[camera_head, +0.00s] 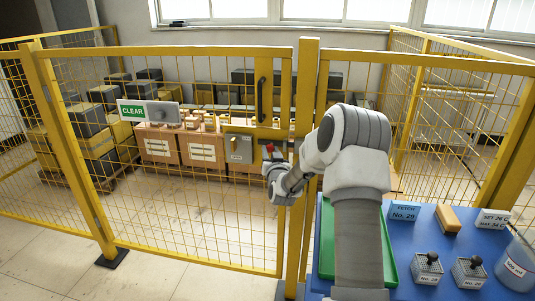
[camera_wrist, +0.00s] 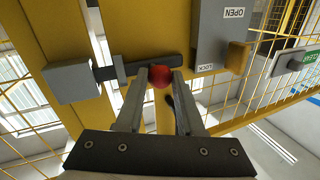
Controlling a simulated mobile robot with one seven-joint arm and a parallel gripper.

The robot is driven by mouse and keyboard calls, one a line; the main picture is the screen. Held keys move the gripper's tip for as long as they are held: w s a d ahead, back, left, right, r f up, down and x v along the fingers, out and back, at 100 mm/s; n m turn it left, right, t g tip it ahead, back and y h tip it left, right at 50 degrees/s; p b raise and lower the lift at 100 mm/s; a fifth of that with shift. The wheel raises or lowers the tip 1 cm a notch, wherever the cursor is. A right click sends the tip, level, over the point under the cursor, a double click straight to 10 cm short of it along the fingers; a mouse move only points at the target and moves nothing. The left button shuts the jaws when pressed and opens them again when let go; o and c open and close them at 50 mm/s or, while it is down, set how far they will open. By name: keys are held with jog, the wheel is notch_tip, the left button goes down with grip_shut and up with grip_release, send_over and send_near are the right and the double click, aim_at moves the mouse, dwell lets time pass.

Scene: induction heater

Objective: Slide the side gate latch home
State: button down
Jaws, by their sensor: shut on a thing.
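The side gate (camera_head: 165,246) stands shut, a yellow mesh panel beside its post (camera_head: 306,80). In the wrist view, the latch is a dark bar (camera_wrist: 128,69) with a red knob (camera_wrist: 160,76). The bar lies across the pale gap between two yellow uprights, and its left end appears to reach a grey block (camera_wrist: 72,82). How deep it sits in the block cannot be told. My gripper (camera_wrist: 160,80) is shut on the red knob, one finger on each side. In the head view, my gripper (camera_head: 272,165) is at the latch, just below the red knob (camera_head: 270,148).
A grey plate marked OPEN and LOCK (camera_wrist: 212,42) sits right of the knob. A CLEAR sign (camera_head: 150,112) hangs on the gate mesh. A blue table (camera_head: 405,235) with a green tray (camera_head: 326,240) and several items stands at right. Boxes stand behind the fence.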

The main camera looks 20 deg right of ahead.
jog(key=c, duration=0.5)
grip_release()
jog(key=shift+s+d, duration=0.1)
jog(key=shift+d, duration=0.3)
jog(key=shift+a, duration=0.1)
jog(key=shift+s+a, duration=0.2)
jog(key=shift+s, duration=0.2)
jog(key=v, duration=1.6)
jog(key=shift+s+a, duration=0.1)
jog(key=shift+s, duration=0.1)
